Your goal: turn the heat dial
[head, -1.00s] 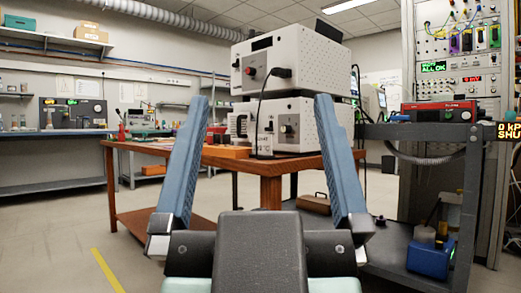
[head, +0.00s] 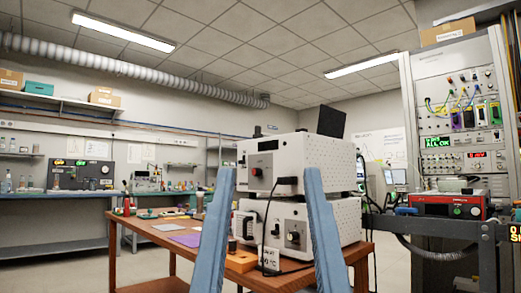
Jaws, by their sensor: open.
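Two white instrument boxes stand stacked on a wooden table (head: 135,273) ahead. The upper box (head: 318,160) has a red knob or button (head: 253,172) and a plugged-in black cable on its front. The lower box (head: 330,223) has a dark dial on a grey plate (head: 292,237) on its front, between my fingers in the picture. A small label marked °C (head: 269,258) stands by it. I cannot tell for sure which control is the heat dial. My gripper (head: 270,172) is open and empty, its two blue fingers pointing up in front of the boxes; its palm is out of view.
A black cable (head: 267,215) hangs down the box fronts. An orange block (head: 241,261) and a purple sheet (head: 187,240) lie on the table. A cart with a red instrument (head: 449,205) stands at right before a rack (head: 455,110). Floor is open at left.

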